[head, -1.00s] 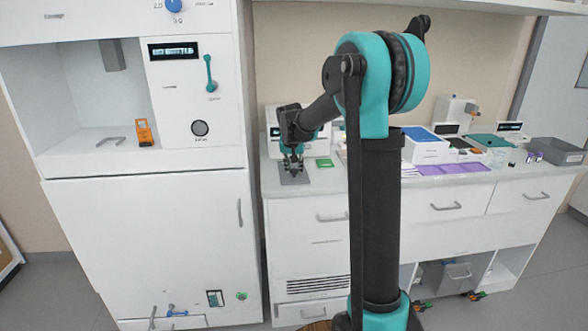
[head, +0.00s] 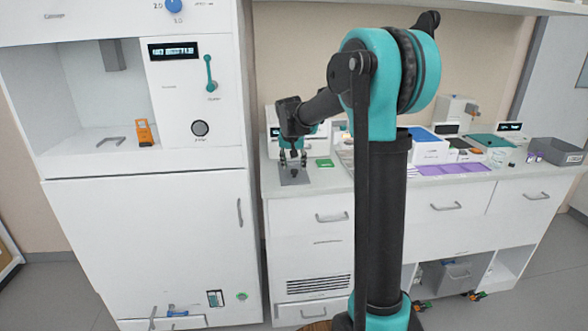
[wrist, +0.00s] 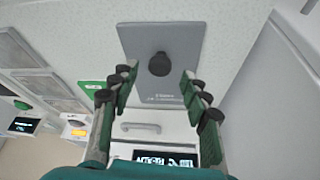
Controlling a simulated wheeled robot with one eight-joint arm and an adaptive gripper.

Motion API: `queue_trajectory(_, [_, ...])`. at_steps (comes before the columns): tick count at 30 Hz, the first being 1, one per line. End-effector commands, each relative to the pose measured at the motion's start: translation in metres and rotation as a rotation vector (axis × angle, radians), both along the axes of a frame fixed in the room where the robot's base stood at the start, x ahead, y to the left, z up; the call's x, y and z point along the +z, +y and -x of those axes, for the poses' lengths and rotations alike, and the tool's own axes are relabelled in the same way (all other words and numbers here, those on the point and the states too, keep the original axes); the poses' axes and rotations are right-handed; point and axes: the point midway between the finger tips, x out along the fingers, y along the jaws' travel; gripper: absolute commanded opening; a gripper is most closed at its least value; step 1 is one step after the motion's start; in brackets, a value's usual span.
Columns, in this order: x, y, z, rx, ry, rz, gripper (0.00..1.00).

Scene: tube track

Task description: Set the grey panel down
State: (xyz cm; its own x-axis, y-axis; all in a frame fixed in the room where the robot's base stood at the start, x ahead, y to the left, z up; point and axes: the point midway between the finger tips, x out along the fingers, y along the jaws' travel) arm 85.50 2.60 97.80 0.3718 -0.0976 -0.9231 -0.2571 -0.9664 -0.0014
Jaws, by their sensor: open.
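The grey panel (wrist: 183,45) lies flat on the light counter, with a dark round knob (wrist: 159,64) standing on it. In the head view the panel (head: 295,179) is at the left end of the counter, below my gripper (head: 292,159). In the wrist view my gripper (wrist: 158,84) is open, one finger to each side and short of the knob in the picture. A gap shows between the fingers and the knob, and nothing is held.
A green item (head: 324,163) lies on the counter just right of the panel. The tall white cabinet (head: 150,225) stands close on the left. Purple sheets (head: 453,168) and a grey bin (head: 556,151) are farther right.

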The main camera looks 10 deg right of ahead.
Motion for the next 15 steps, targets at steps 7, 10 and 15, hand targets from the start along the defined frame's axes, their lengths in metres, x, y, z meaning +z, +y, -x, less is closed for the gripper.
queue_trajectory(7, [0.049, 0.005, 0.02, 0.001, 0.0, 0.0, 0.47])
queue_trajectory(10, [0.065, 0.007, 0.027, 0.0, 0.0, 0.0, 0.47])
queue_trajectory(15, [0.082, 0.009, 0.033, 0.0, 0.0, 0.0, 0.47])
